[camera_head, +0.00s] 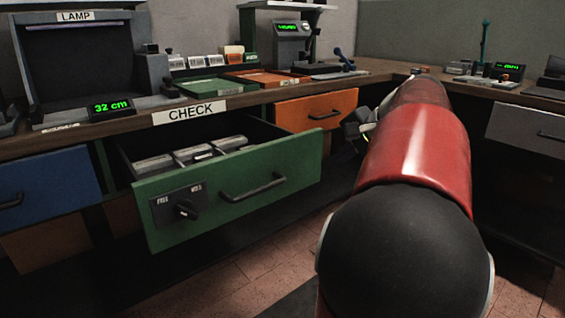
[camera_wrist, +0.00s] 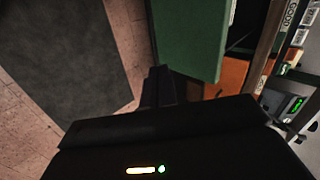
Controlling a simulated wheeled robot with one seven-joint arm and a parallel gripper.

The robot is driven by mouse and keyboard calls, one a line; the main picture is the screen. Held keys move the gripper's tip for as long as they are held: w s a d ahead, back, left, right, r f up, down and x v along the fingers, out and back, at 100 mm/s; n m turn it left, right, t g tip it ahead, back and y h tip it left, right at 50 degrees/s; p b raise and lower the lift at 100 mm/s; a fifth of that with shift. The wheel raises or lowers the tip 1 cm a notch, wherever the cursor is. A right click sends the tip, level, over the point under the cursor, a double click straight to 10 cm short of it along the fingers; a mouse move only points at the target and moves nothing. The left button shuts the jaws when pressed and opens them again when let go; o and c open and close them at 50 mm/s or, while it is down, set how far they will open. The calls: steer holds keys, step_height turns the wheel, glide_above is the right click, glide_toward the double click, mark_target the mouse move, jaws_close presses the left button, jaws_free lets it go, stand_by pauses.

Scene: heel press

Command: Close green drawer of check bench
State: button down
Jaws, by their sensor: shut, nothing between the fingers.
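The green drawer (camera_head: 245,205) under the CHECK sign stands pulled out of the bench. Its front has a dark bar handle (camera_head: 253,188) and a black knob (camera_head: 186,208) on a small labelled plate. Grey boxes (camera_head: 190,153) lie inside. My gripper (camera_head: 354,128) is right of the drawer front, partly hidden behind my red arm. In the wrist view my gripper (camera_wrist: 157,88) is shut and empty, its fingers near the lower edge of the green front (camera_wrist: 187,38). I cannot tell whether they touch it.
An orange drawer (camera_head: 316,109) sits shut to the right, and a blue drawer (camera_head: 46,190) is at the left. The bench top (camera_head: 140,122) holds trays and devices. A grey drawer (camera_head: 528,130) is at the right. The tiled floor before the green drawer is clear, with a dark mat (camera_wrist: 65,55).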

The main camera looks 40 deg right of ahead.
steer(key=s+d+m, duration=0.1)
steer(key=s+d, duration=0.1)
steer(key=d, duration=0.2)
glide_toward(314, 164)
steer(key=shift+t, duration=0.3)
steer(key=x, duration=0.3)
steer(key=s+f+x, duration=0.1)
steer(key=x, duration=0.1)
steer(key=shift+w+f, duration=0.2)
steer(key=shift+w, duration=0.5)
